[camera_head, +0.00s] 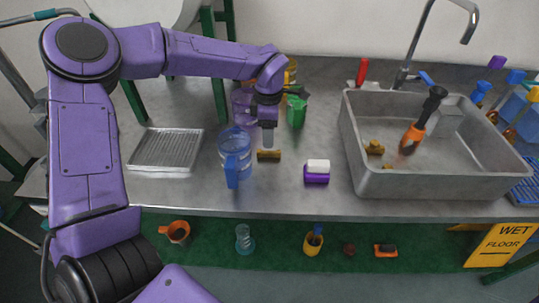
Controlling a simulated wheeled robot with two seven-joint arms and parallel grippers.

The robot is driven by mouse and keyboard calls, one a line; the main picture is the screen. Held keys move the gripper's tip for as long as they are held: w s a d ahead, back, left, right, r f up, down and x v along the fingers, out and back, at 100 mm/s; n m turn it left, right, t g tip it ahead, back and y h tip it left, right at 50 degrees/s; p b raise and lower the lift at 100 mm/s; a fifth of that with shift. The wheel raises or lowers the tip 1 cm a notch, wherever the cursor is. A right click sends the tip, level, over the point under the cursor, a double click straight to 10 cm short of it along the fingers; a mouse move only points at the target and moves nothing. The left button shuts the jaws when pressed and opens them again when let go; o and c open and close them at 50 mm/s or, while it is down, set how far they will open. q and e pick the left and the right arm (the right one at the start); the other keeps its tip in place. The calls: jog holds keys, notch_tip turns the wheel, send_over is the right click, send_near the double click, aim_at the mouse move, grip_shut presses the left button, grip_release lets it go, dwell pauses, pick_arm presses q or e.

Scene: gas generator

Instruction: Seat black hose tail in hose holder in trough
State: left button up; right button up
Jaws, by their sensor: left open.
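The fingers are small in view; nothing is visibly held. The grey trough (361,172) is at the right. In it an orange-and-black tool-like piece (412,138) leans up, its black end at the top right; I cannot tell whether this is the hose tail. I cannot tell which is the hose holder. My right gripper is not in view.
A blue jug (235,150), a purple container (242,106) and a green beaker (296,112) stand near the gripper. A ridged tray (167,149) is at left. A faucet (403,75) rises behind the trough.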

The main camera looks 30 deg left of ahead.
aim_at(267, 151)
pick_arm(q)
jog(key=f, duration=0.6)
jog(key=shift+s+a+f, duration=0.15)
jog(key=shift+s+f, duration=0.05)
jog(key=shift+s, duration=0.15)
jog(key=c, duration=1)
grip_shut()
jog(key=shift+r, duration=0.1)
